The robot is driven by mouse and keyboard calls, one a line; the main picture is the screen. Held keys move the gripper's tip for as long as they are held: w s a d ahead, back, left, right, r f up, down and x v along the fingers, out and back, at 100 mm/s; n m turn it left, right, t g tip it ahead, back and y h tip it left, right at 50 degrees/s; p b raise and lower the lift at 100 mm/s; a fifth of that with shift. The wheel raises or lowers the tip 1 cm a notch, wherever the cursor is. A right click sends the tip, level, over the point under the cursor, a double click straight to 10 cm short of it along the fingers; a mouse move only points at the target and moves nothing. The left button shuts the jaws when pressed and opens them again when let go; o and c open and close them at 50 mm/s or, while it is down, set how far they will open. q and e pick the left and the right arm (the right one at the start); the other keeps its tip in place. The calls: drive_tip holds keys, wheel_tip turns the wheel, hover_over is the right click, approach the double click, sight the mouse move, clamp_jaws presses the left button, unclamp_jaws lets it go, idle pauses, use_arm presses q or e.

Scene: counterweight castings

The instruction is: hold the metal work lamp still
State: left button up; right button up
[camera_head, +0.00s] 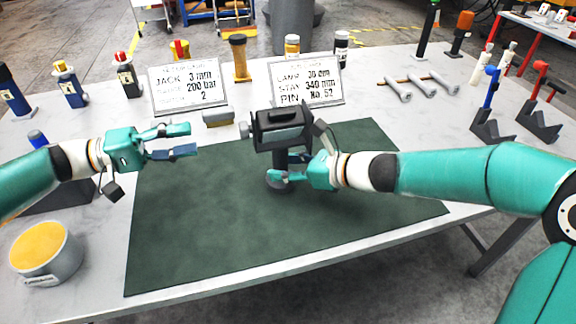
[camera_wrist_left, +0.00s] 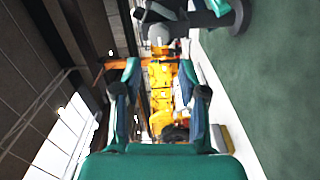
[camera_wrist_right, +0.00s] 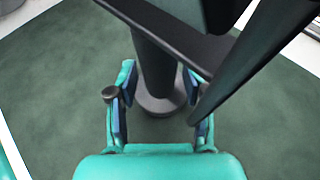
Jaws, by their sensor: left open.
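The metal work lamp (camera_head: 283,127) is dark, with a boxy head on a post and a round base. It stands upright on the green mat (camera_head: 190,225). In the right wrist view the lamp's post (camera_wrist_right: 157,75) stands between the fingers of my right gripper (camera_wrist_right: 158,90), with small gaps on both sides. In the head view my right gripper (camera_head: 281,167) is low at the post, below the lamp head. My left gripper (camera_head: 190,139) is open and empty, left of the lamp and apart from it. The lamp also shows at the top of the left wrist view (camera_wrist_left: 225,14).
Two printed signs (camera_head: 188,86) (camera_head: 306,82) stand behind the mat. A small grey-brown block (camera_head: 218,117) lies between them and the mat. A grey tub with yellow contents (camera_head: 45,250) is at front left. Blue and red tools (camera_head: 490,100) stand at right. The mat's front is clear.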

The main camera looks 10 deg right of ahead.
clamp_jaws()
